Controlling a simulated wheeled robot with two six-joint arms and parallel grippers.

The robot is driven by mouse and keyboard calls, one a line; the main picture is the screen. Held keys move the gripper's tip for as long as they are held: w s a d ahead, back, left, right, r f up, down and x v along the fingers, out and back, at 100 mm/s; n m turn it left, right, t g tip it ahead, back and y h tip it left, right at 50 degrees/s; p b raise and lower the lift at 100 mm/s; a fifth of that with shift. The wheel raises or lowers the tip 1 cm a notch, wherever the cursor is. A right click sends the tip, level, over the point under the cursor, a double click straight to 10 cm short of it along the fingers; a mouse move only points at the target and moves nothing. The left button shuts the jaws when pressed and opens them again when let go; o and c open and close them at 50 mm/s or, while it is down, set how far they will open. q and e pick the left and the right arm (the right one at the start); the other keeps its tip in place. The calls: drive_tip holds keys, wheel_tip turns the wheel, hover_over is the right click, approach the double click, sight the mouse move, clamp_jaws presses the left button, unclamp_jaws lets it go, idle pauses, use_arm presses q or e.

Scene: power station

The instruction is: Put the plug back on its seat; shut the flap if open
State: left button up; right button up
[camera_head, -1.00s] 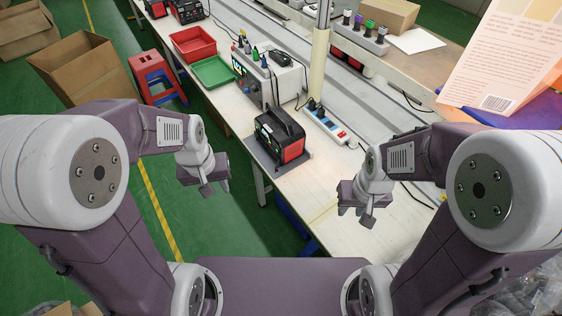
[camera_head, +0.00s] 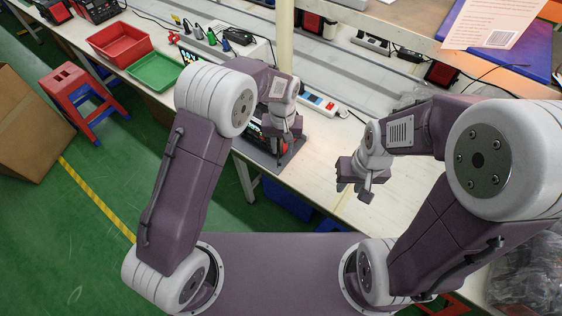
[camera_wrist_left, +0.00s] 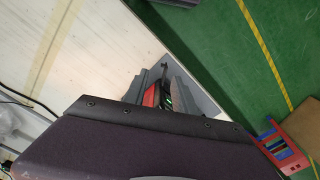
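The black and red power station (camera_head: 278,146) stands on a dark grey mat near the table's front edge, partly hidden behind my left arm. In the left wrist view its red side (camera_wrist_left: 151,95) shows between the fingers. My left gripper (camera_head: 284,142) is over the power station; its fingers (camera_wrist_left: 163,88) look apart, and I see nothing held. I cannot make out the plug, its seat or the flap: the arm covers that area. My right gripper (camera_head: 354,191) hangs over the front of the table, apparently open and empty, to the right of the power station.
A white power strip (camera_head: 325,104) lies behind the power station.

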sight(280, 164)
use_arm(q)
drive_tip(key=f, duration=0.9)
drive_tip(key=shift+w+a+p, duration=0.15)
drive_tip(key=shift+a+p, duration=0.15)
drive_tip(key=shift+a, duration=0.2)
drive_tip(key=shift+c, duration=0.3)
clamp_jaws()
